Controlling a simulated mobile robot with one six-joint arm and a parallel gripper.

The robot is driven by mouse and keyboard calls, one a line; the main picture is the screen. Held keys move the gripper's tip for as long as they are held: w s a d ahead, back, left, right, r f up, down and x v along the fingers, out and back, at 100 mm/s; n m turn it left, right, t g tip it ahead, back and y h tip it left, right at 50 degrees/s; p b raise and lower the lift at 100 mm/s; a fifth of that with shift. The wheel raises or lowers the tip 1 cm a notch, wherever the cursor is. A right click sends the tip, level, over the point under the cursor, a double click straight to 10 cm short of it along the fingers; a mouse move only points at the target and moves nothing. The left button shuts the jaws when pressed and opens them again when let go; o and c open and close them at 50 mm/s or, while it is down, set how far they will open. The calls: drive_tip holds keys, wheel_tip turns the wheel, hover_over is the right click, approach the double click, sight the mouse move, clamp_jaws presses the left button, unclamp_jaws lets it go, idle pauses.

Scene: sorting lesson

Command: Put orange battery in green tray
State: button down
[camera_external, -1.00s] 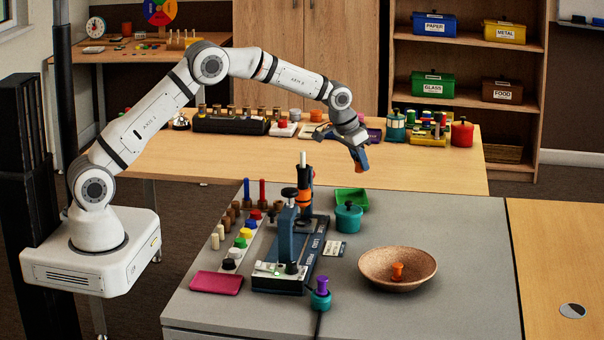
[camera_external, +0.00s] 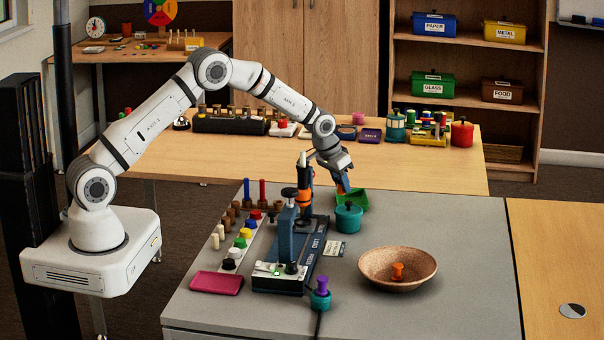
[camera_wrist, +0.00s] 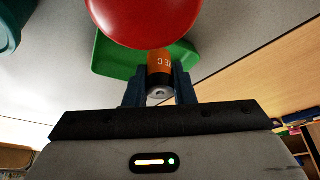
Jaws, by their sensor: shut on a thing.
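My gripper (camera_external: 342,188) is over the far part of the grey table. It is shut on the orange battery (camera_wrist: 160,66), which sits between its blue fingers in the wrist view. A little orange of the battery (camera_external: 341,190) shows below the fingers in the outside view. The green tray (camera_external: 356,197) lies below and beside the gripper, partly hidden by it. In the wrist view the tray (camera_wrist: 108,56) is behind the battery. I cannot tell how high the battery is above the tray.
A teal pot (camera_external: 348,217) stands just in front of the tray. A dark test stand (camera_external: 290,235) stands to the left. A speckled bowl (camera_external: 378,283) with an orange piece is front right. A red round thing (camera_wrist: 145,20) covers part of the wrist view.

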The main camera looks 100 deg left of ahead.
drive_tip(key=shift+f, duration=0.1)
drive_tip(key=shift+f+b, duration=0.4)
drive_tip(key=shift+f, duration=0.05)
drive_tip(key=c, duration=1.2)
unclamp_jaws()
drive_tip(key=shift+r, duration=0.1)
drive_tip(key=shift+r+p, duration=0.55)
drive_tip(key=shift+p, duration=0.05)
drive_tip(key=v, duration=1.1)
drive_tip(key=shift+r+b, duration=0.25)
drive_tip(key=shift+b, duration=0.2)
drive_tip(key=shift+s+d, duration=0.1)
